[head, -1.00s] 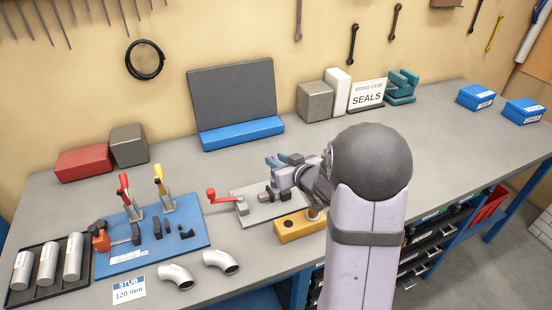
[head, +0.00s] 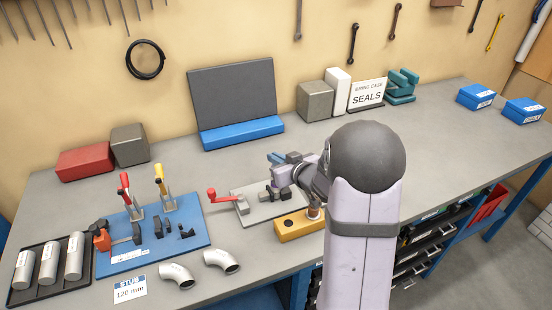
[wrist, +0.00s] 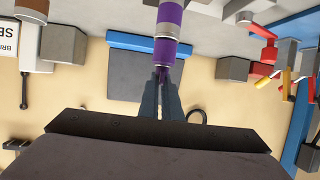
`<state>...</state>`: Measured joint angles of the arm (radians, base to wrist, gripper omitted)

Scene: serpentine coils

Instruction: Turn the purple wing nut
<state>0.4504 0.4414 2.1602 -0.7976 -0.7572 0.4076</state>
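A purple banded cylindrical piece (wrist: 170,22) with a pale grey ring stands at the top middle of the wrist view. I take it to be the wing nut or its mount; its wings are not clear. My gripper (wrist: 162,80) points at it, with its two dark fingers close together and a narrow slot between them. A little purple shows at the fingertips; whether they touch or grip it I cannot tell. In the head view my gripper (head: 276,159) is over the back of the grey fixture plate (head: 258,212), and my arm hides the purple piece.
The plate carries a red crank (head: 226,195) and dark clamps (head: 278,194). A yellow block (head: 298,226) sits close in front. A blue fixture board (head: 190,240) with upright levers is to the left, with two pipe elbows (head: 222,261) nearby.

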